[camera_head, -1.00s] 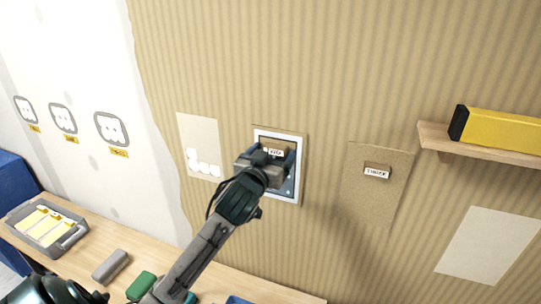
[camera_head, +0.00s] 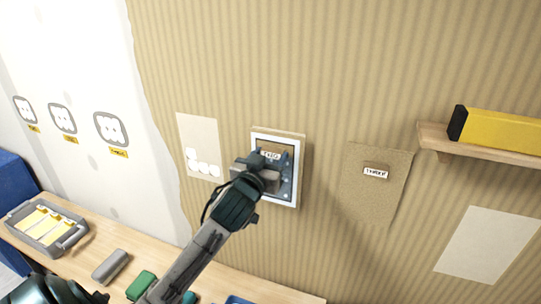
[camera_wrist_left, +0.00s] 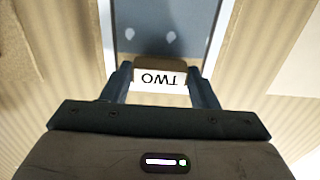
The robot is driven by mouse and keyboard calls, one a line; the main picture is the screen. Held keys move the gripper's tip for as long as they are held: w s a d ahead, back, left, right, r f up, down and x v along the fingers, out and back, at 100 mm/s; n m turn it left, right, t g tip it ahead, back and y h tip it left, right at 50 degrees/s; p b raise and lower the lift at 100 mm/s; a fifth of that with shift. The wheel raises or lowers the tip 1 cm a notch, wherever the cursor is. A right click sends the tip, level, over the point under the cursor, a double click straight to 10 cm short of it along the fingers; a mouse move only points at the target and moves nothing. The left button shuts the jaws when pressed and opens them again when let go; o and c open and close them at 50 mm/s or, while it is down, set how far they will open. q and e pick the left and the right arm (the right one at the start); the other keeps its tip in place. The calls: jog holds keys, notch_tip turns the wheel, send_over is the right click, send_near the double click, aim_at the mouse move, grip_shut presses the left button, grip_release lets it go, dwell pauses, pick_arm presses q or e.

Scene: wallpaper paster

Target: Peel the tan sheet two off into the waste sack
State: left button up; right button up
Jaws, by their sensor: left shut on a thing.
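The small tag marked TWO (camera_head: 270,155) is between the fingers of my left gripper (camera_head: 268,166). In the left wrist view the TWO tag (camera_wrist_left: 160,79) reads upside down, and the left gripper (camera_wrist_left: 161,84) is shut on it. Behind it on the wall is a dark blue panel with a white border and pale drop shapes. A narrow tan strip shows along the panel's top edge. My gripper hides how much of tan sheet two hangs from the tag. No waste sack can be made out for certain.
Tan sheet three (camera_head: 375,190) hangs to the right with its own tag. A wooden shelf (camera_head: 480,146) holds a yellow and black block (camera_head: 500,129). A bench (camera_head: 85,255) below carries a grey tray (camera_head: 45,228) and small blocks. Something blue (camera_head: 14,178) is at the far left.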

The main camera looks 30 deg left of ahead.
pick_arm(q)
jog(key=shift+v, duration=1.7)
jog(key=p+v, duration=0.5)
jog(key=v, duration=0.2)
dwell(0.3)
dwell(0.7)
jog(key=w+d+f+m+h+b, duration=0.2)
jog(key=w+d+f+h+b, duration=0.1)
jog(key=d+f, duration=0.8)
jog(key=shift+w+d+m+t+h+b, duration=0.35)
jog(key=shift+d+h+b, duration=0.35)
jog(key=shift+d, duration=0.55)
